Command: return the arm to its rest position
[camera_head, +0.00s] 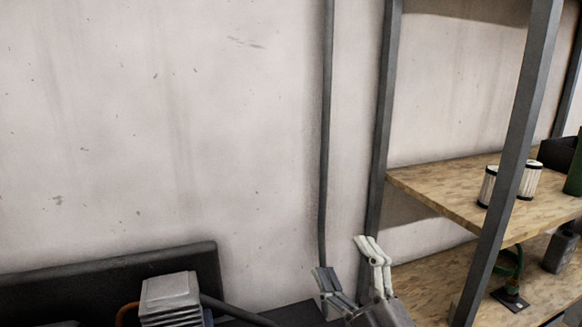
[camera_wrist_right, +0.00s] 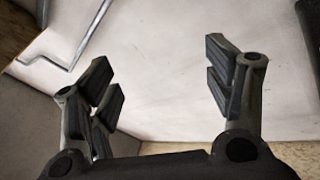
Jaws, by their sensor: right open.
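My right gripper (camera_head: 350,279) shows at the bottom of the head view, right of centre, in front of the pale wall beside the shelf rack. Its fingers are spread and nothing is between them. In the right wrist view the gripper (camera_wrist_right: 165,85) is also open and empty, with the pale wall behind the fingers. The rest of my right arm is out of the frame. My left gripper is in neither view.
A metal-framed rack with wooden shelves (camera_head: 440,186) stands at the right. Two white-and-black cylinders (camera_head: 529,178) are on its upper shelf. A grey ribbed object (camera_head: 170,297) and a dark panel (camera_head: 60,290) are at the lower left. A pipe (camera_head: 325,120) runs down the wall.

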